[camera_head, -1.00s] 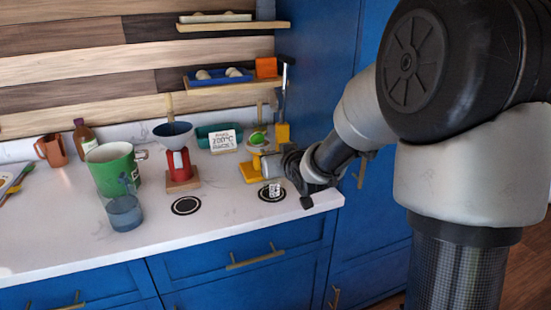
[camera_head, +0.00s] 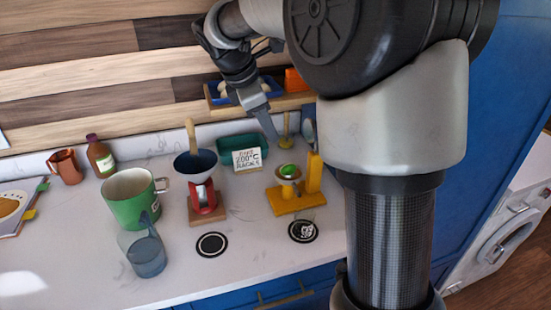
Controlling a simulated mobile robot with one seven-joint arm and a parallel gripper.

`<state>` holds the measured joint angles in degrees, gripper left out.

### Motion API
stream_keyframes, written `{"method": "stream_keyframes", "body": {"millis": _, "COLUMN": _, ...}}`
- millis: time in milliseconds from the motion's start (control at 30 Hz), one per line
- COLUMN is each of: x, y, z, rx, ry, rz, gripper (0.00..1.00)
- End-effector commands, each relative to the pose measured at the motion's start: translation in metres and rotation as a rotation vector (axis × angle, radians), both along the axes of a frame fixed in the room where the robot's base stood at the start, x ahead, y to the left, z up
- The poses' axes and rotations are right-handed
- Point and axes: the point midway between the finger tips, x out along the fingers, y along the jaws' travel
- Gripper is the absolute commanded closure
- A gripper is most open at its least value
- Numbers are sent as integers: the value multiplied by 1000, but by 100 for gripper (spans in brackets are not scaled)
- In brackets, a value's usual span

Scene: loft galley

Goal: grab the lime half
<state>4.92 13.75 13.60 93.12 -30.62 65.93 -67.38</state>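The lime half (camera_head: 287,170) is a small bright green piece. It sits on top of a small round holder on a yellow stand (camera_head: 283,203), at the right part of the counter. My gripper (camera_head: 270,132) points down, above and a little left of the lime half in the picture, and apart from it. Its fingers overlap in this view, so I cannot tell whether they are open or shut. I see nothing held between them.
Close by are a white sign (camera_head: 247,159), a teal container (camera_head: 229,143) and a red scale with a dark bowl (camera_head: 195,163). A green pot (camera_head: 133,198) and a clear jug (camera_head: 147,252) stand left. A shelf with a blue tray (camera_head: 219,91) is behind my gripper.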

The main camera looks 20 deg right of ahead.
Motion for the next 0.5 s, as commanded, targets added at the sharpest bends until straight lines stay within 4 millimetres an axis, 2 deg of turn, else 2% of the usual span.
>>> {"method": "stream_keyframes", "body": {"millis": 500, "x": 21, "y": -39, "z": -94, "rx": 1, "ry": 6, "rz": -3, "gripper": 63}}
